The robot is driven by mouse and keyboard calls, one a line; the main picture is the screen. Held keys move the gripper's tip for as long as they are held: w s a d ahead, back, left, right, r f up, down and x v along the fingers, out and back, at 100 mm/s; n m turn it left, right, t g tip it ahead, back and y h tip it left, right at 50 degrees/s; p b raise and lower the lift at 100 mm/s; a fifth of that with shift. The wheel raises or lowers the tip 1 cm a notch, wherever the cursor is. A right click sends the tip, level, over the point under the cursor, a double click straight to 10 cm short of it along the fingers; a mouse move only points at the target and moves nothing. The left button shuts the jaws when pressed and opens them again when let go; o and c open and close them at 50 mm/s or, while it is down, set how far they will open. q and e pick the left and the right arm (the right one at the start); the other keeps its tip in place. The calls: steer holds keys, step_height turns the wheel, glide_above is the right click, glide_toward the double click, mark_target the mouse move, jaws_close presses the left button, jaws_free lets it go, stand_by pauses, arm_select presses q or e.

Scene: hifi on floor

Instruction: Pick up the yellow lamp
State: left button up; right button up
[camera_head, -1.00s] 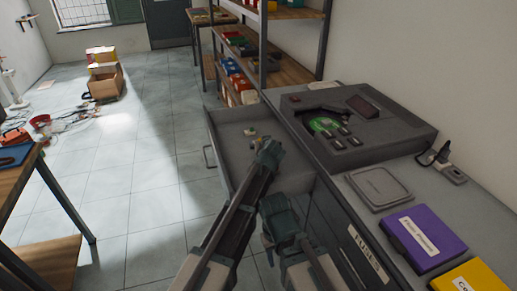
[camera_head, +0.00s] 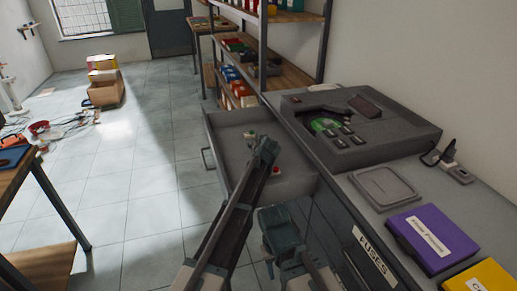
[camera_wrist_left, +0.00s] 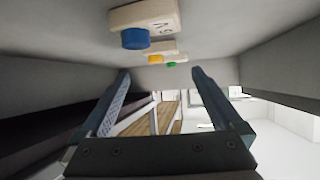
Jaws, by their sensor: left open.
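The yellow lamp (camera_wrist_left: 155,59) is a small cap on a pale block in the left wrist view, between a blue-capped block (camera_wrist_left: 135,38) nearer the camera and a green cap (camera_wrist_left: 171,64) beyond. They lie in the open grey drawer (camera_head: 226,118). In the head view the small pieces (camera_head: 249,134) are too small to tell which is yellow. My left gripper (camera_wrist_left: 161,72) is open and empty, its fingers apart from the lamp; in the head view it (camera_head: 265,150) is over the drawer. My right gripper (camera_head: 281,228) is low beside the drawer, its jaws unclear.
A red piece (camera_head: 276,170) lies in the drawer just right of my left arm. The drawer walls surround the pieces. A grey device (camera_head: 370,140), a purple box (camera_head: 428,238) and a yellow box (camera_head: 478,276) stand on the cabinet top. Floor left of the drawer is clear.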

arm_select(q)
steer(key=b+x, duration=0.2)
steer(key=x, duration=0.1)
steer(key=f+b+x, duration=0.1)
steer(key=x, duration=0.1)
steer(key=shift+s+a, duration=0.15)
steer(key=shift+r, duration=0.1)
steer(key=c, duration=1.4)
